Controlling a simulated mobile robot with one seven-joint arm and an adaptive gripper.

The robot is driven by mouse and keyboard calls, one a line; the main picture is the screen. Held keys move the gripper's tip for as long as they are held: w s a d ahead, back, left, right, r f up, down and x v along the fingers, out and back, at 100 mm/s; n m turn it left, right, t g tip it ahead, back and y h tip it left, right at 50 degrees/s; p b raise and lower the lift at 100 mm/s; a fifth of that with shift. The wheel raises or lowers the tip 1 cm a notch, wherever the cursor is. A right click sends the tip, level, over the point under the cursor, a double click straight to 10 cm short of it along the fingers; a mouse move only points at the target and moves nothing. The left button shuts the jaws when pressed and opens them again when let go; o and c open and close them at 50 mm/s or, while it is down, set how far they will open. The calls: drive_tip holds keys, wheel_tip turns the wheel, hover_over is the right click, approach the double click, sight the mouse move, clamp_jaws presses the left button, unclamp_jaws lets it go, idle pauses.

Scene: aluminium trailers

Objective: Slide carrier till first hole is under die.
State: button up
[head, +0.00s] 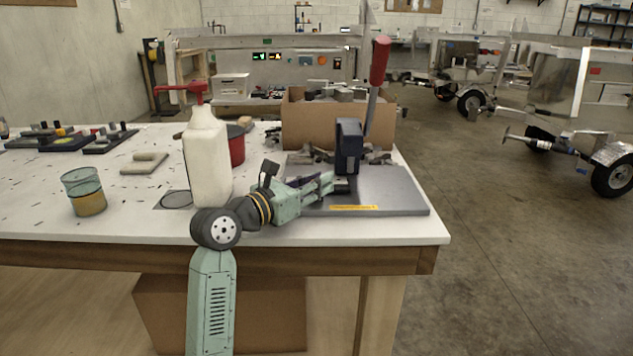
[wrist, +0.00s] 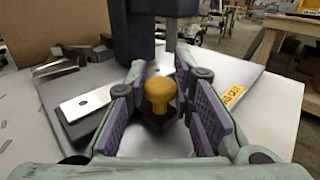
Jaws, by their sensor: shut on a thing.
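The press (head: 348,148) is a dark head with a red-tipped lever (head: 379,62), standing on a grey base plate (head: 400,190). In the wrist view the press (wrist: 133,30) stands beyond my fingers, with a grey vertical rod (wrist: 171,25) at its right. My gripper (head: 328,183) is low over the plate, left of the press. In the wrist view my gripper (wrist: 165,100) is shut on a yellow knob (wrist: 160,90) on a dark block. A dark carrier (wrist: 80,122) with a bright metal strip (wrist: 84,104) lies left of my fingers.
A cardboard box (head: 300,122) of metal parts stands behind the press, with loose pieces (head: 378,157) near it. A white pump bottle (head: 207,160) stands close by my arm. A cup (head: 85,190) is at the left. The front table edge is clear.

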clamp_jaws()
drive_tip(key=shift+d, duration=1.35)
drive_tip(key=o, duration=0.8)
unclamp_jaws()
